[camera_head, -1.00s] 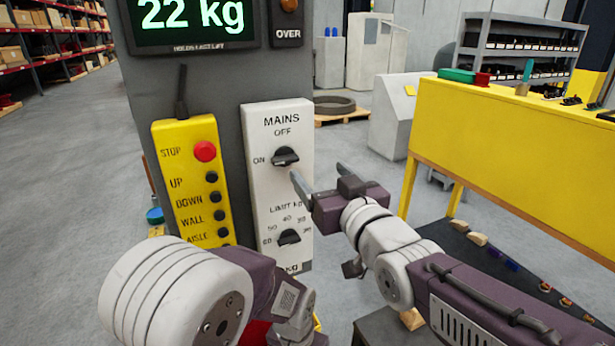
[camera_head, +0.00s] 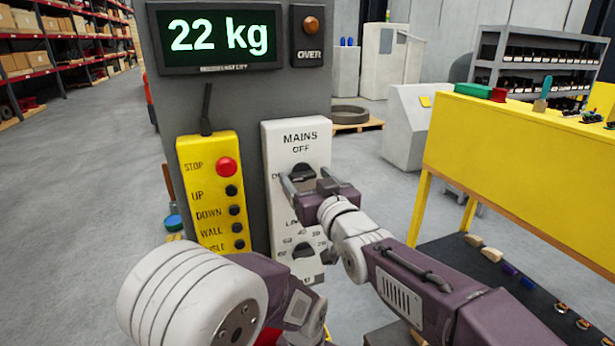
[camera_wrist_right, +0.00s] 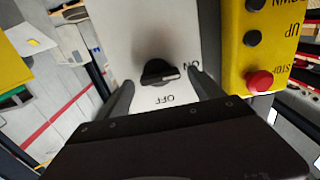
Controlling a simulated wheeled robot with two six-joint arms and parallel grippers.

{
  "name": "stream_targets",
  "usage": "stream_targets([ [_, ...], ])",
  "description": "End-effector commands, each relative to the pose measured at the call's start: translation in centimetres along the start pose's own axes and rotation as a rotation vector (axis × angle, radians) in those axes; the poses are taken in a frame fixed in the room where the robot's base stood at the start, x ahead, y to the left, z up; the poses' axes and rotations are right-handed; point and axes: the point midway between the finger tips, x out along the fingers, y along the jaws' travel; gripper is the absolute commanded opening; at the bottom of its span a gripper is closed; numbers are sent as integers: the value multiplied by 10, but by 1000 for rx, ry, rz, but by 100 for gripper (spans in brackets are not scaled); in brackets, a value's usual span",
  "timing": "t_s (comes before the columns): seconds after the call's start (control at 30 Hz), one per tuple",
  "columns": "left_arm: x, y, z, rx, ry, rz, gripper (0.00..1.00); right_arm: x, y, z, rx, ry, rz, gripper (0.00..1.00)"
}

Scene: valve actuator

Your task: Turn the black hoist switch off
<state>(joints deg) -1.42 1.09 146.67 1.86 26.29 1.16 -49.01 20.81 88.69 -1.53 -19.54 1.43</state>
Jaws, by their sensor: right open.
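The black MAINS switch (camera_head: 303,173) is a round knob with a grip bar on a white panel (camera_head: 284,150) marked OFF above and ON at its left. In the right wrist view the knob (camera_wrist_right: 158,73) has its light pointer line toward the ON mark. My right gripper (camera_head: 306,188) is open in front of the knob. In the right wrist view its two fingers (camera_wrist_right: 164,98) stand apart, one on each side of the knob. I cannot tell whether they touch it. My left gripper is not in view; only part of my left arm shows at the bottom.
A second black knob (camera_head: 303,250) sits lower on the white panel. A yellow pendant (camera_head: 208,215) with a red STOP button (camera_head: 226,167) is to the left. A display (camera_head: 222,37) above reads 22 kg. A yellow bench (camera_head: 520,155) stands at the right.

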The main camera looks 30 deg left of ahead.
Motion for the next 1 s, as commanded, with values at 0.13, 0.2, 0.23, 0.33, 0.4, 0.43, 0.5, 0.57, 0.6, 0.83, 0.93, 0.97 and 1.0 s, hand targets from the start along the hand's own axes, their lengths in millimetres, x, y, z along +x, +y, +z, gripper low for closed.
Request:
stream_targets([
  [0.13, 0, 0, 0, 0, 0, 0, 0, 0, 0, 0, 0, 0, 0, 65],
  [0.2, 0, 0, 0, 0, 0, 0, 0, 0, 0, 0, 0, 0, 0, 46],
  [0.23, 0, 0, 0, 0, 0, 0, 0, 0, 0, 0, 0, 0, 0, 37],
  [0.33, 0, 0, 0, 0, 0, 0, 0, 0, 0, 0, 0, 0, 0, 14],
  [0.4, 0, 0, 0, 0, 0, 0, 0, 0, 0, 0, 1, 0, 0, 14],
  [0.43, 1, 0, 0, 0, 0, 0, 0, 0, 0, 1, 2, -1, 0, 14],
  [0.5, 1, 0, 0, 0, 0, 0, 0, 0, 0, 1, 10, -1, 0, 14],
  [0.57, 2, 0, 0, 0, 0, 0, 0, 0, 0, 1, 22, -1, 0, 14],
  [0.6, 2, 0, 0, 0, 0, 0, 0, 0, 0, 1, 34, -1, 0, 14],
  [0.83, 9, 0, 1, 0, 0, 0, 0, -1, 1, 2, 169, 0, 0, 14],
  [0.93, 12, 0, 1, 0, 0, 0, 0, 0, 1, 1, 255, -1, 1, 14],
  [0.97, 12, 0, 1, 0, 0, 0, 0, 0, 1, 1, 284, -1, 1, 14],
  [1.0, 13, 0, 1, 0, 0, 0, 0, 0, 2, 1, 322, -1, 1, 14],
])
